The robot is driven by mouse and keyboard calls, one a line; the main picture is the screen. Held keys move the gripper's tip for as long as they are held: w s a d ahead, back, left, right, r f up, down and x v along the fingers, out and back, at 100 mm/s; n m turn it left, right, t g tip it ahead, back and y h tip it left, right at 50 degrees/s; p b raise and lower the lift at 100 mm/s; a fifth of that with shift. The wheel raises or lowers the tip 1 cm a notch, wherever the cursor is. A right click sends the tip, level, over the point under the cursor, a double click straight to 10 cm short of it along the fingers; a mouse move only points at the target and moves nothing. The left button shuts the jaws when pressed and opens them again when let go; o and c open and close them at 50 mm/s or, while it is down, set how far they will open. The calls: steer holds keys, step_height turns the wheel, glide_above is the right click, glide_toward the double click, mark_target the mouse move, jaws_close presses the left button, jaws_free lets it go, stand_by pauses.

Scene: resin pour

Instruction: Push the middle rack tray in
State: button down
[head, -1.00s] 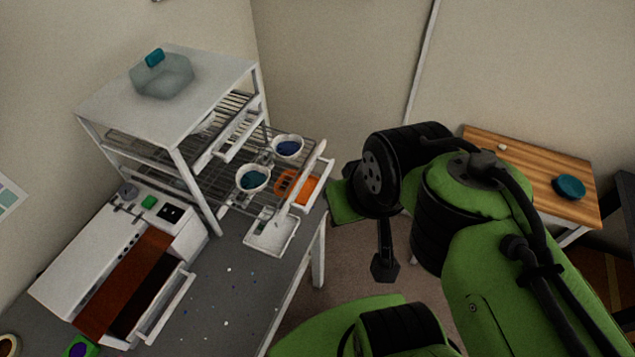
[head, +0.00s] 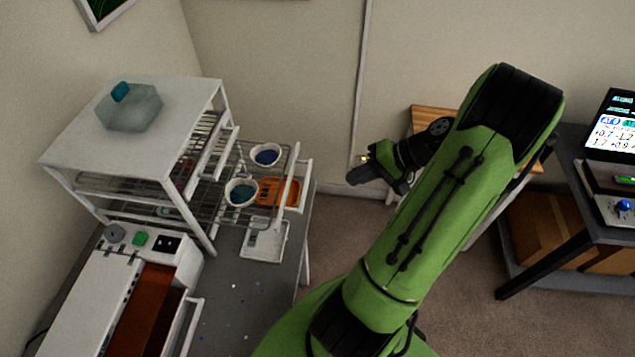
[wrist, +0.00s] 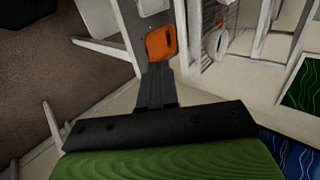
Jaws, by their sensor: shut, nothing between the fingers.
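The white rack (head: 190,205) stands on the grey table at left in the head view. Its middle wire tray (head: 289,185) is slid out to the right. It carries a bowl of dark blue (head: 265,155) and a bowl of teal (head: 240,192). My gripper (head: 357,172) is right of the tray's white front end, apart from it, and points left towards the rack. In the wrist view my gripper's fingers (wrist: 157,80) are together and empty. Beyond them show an orange item (wrist: 160,43) and part of a bowl (wrist: 215,42).
An orange container (head: 272,191) sits low beside the bowls, and a white shallow tray (head: 264,241) lies on the table. A faceted translucent container (head: 130,108) stands on the rack top. A white machine (head: 120,290) is in front. A dark bench (head: 575,165) is at right.

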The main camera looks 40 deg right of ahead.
steer(key=w+a+f, duration=0.4)
steer(key=w+a, duration=0.1)
steer(key=w, duration=0.1)
steer(key=shift+w+a, duration=0.15)
steer(key=shift+w, duration=0.15)
